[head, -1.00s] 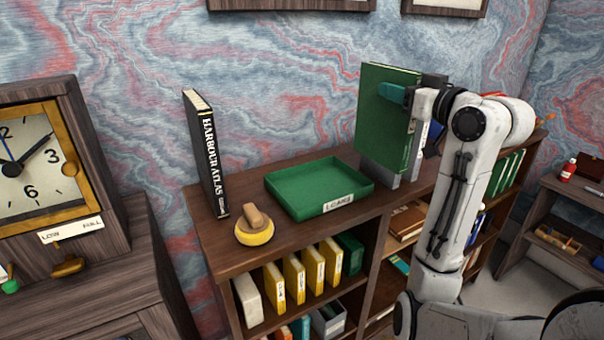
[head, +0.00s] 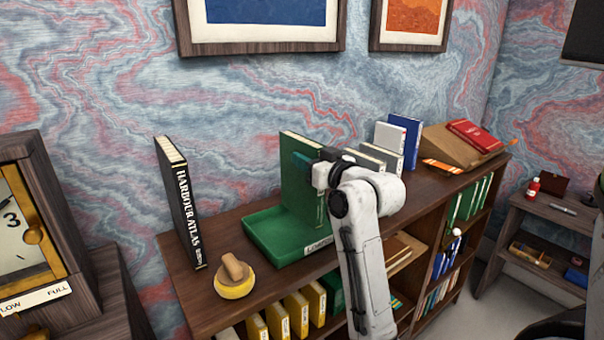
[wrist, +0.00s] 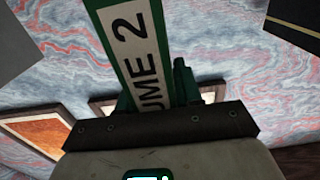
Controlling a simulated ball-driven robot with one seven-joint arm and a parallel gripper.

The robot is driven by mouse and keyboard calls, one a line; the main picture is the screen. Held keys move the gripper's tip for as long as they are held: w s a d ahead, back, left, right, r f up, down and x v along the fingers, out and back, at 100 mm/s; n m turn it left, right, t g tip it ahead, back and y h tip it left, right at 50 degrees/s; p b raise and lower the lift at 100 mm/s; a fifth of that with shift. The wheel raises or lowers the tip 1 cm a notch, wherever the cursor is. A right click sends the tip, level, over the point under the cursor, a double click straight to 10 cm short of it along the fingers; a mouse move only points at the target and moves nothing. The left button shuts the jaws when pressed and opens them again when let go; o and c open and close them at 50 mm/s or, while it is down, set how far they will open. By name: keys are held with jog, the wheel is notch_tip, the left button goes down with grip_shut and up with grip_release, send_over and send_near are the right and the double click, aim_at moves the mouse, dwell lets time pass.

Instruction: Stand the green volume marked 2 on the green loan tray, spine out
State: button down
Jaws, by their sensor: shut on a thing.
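The green volume (head: 299,180) is upright over the right part of the green loan tray (head: 262,240). Its lower end is low at the tray, but I cannot tell whether it touches the floor of it. My gripper (head: 318,172) is shut on the volume from the right, near its upper half. In the wrist view the white spine label (wrist: 128,42) reads "UME 2", with the rest cut off or hidden by the gripper. The spine faces the front right in the head view, partly behind my arm. The tray's label is partly covered by my arm.
A tall black Harbour Atlas (head: 180,205) stands left of the tray, with a yellow-based wooden-knobbed object (head: 234,280) in front. Grey bookends (head: 380,157), a blue book (head: 405,138) and a sloped stand with a red book (head: 474,134) are to the right.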

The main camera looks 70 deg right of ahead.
aim_at(301, 179)
jog(key=f, duration=0.2)
jog(key=w+f+p, duration=0.1)
jog(key=f, duration=0.1)
jog(key=shift+w+a+f, duration=0.1)
jog(key=shift+w+f, duration=0.05)
jog(key=shift+f, duration=0.2)
jog(key=shift+f, duration=0.1)
jog(key=c, duration=0.8)
grip_release()
jog(key=shift+o, duration=0.2)
